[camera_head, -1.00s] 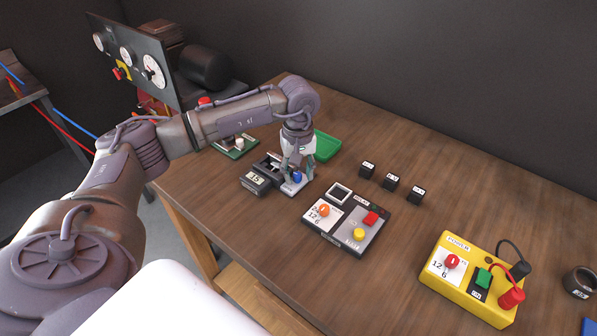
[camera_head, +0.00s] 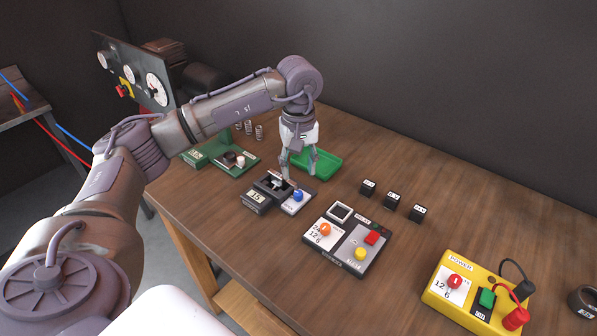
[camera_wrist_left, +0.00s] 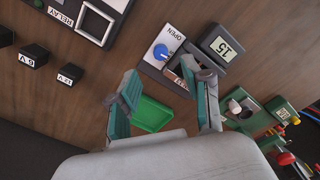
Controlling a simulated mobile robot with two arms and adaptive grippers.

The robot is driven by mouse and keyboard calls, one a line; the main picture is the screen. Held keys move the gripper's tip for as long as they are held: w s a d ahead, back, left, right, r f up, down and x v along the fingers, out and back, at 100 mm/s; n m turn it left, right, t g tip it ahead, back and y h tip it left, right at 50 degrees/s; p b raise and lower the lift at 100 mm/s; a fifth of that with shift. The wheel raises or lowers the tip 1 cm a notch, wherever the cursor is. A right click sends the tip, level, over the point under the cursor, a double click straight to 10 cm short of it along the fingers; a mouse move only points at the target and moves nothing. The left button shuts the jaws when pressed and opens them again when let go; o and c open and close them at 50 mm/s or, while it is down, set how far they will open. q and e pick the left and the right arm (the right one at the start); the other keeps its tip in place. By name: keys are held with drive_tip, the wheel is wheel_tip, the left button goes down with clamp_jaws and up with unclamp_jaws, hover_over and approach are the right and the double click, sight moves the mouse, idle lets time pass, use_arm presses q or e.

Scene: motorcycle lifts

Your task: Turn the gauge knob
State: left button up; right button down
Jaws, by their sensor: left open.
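The gauge with a display reading 15 (camera_head: 256,197) stands on the wooden bench, and its display also shows in the left wrist view (camera_wrist_left: 222,47). Beside the display is a pale plate with a blue knob (camera_head: 298,196). In the left wrist view the knob (camera_wrist_left: 161,50) has the word OPEN next to it. My left gripper (camera_head: 298,166) is open and empty, pointing down, above and apart from the blue knob. Its two fingers (camera_wrist_left: 160,80) are spread in the left wrist view. My right gripper is not in view.
A relay box (camera_head: 335,259) with orange, red and yellow controls stands right of the gauge. A green tray (camera_head: 325,166) lies behind the gripper. Three small black blocks and a yellow power box (camera_head: 446,295) are further right. A green device (camera_head: 215,158) stands left.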

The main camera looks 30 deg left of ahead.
sight(298, 192)
use_arm(q)
drive_tip(key=n, duration=0.4)
drive_tip(key=shift+w+a+r+n+b, duration=0.1)
drive_tip(key=shift+a+n+b, duration=0.2)
drive_tip(key=shift+a+n, duration=0.1)
drive_tip(key=w+a+r+m+g+h+b, duration=0.1)
drive_tip(key=a+r+m+h+b, duration=0.1)
drive_tip(key=m, duration=1.5)
drive_tip(key=a+r+m+h+b, duration=0.1)
drive_tip(key=a+r+m+h, duration=0.15)
drive_tip(key=m, duration=1.55)
drive_tip(key=x, duration=0.4)
drive_tip(key=p+x, duration=0.1)
drive_tip(key=x, duration=0.9)
drive_tip(key=shift+a+p, duration=0.3)
drive_tip(key=shift+p, duration=0.1)
